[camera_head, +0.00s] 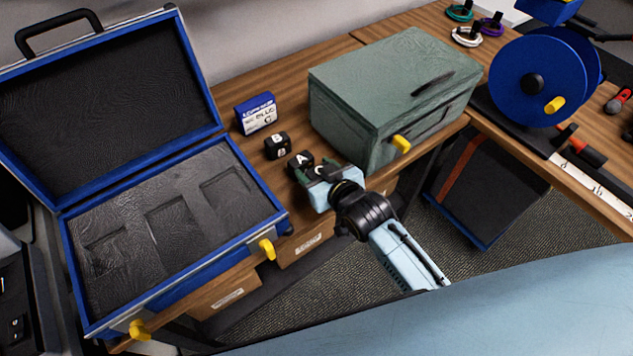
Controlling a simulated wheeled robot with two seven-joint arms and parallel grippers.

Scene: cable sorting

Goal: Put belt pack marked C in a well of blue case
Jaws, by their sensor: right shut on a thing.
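The blue case (225,265) stands open at the left, its lid leaning back. Its dark foam holds three wells, and they look empty. My right gripper (317,172) is at the table's front edge, right of the case, shut on a small black belt pack (320,169). A white mark that looks like a C shows on its top; the fingers partly hide it. Belt pack A (300,161) stands right beside the gripper, and belt pack B (277,145) stands behind it to the left. My left gripper is not in view.
A blue-and-white box (256,113) stands behind the packs. A green metal box (375,95) with a yellow latch is close to the right of my gripper. Yellow latches stick out from the case front. A blue cable reel (538,78) and coiled cables are farther right.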

